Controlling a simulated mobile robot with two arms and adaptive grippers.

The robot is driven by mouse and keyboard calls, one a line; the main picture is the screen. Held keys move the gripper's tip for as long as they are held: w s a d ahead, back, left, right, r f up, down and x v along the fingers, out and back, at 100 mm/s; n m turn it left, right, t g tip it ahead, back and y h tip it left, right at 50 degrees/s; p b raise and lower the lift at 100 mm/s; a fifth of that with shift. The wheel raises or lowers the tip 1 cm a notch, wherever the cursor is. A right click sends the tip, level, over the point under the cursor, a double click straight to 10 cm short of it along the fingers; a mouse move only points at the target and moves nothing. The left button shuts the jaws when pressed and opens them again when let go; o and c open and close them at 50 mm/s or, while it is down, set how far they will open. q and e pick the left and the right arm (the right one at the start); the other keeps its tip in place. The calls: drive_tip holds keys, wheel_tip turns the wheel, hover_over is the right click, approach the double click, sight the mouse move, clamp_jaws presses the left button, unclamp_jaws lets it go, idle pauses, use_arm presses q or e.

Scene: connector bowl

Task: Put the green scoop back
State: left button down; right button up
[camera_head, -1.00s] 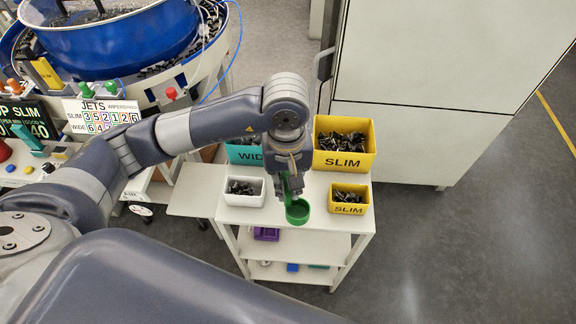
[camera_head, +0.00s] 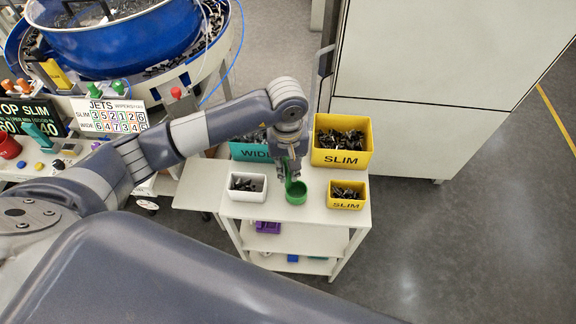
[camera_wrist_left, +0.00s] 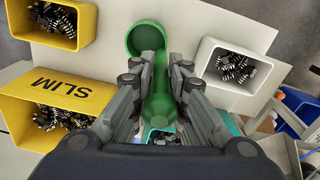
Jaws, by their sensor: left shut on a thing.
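The green scoop (camera_head: 296,192) is at the top of the small white cart, between the white bin and the small yellow bin. My left gripper (camera_head: 290,168) points down over the cart and is shut on the scoop's handle. In the left wrist view the scoop's round cup (camera_wrist_left: 146,38) shows beyond the fingertips, and its green handle (camera_wrist_left: 160,95) runs back between the fingers (camera_wrist_left: 163,70). The cup looks empty. I cannot tell whether the scoop touches the cart top. My right gripper is not in view.
A large yellow SLIM bin (camera_head: 342,157), a teal WIDE bin (camera_head: 248,153), a white bin (camera_head: 248,196) and a small yellow SLIM bin (camera_head: 346,203) stand around the scoop, holding dark connectors. A tall pale cabinet (camera_head: 430,60) stands behind. Bare cart top (camera_head: 320,213) lies in front.

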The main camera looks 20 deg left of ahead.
use_arm(q)
drive_tip(key=shift+f+b, duration=0.2)
drive_tip(key=shift+b, duration=0.1)
drive_tip(key=c, duration=1.6)
unclamp_jaws()
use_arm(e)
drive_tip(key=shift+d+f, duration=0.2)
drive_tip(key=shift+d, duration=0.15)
use_arm(q)
drive_tip(key=shift+o, duration=0.2)
drive_tip(key=shift+r, duration=0.15)
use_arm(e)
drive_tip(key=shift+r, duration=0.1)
use_arm(q)
drive_tip(key=shift+r+p, duration=0.2)
drive_tip(key=shift+p, duration=0.25)
wheel_tip(320, 180, up, 10)
drive_tip(key=b, duration=0.4)
drive_tip(key=shift+r, duration=0.15)
drive_tip(key=shift+s+r, duration=0.1)
drive_tip(key=shift+r, duration=0.65)
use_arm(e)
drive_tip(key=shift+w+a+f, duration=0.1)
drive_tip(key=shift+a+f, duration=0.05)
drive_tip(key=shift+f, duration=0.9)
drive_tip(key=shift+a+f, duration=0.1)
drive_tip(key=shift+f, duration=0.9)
use_arm(q)
drive_tip(key=shift+f, duration=0.1)
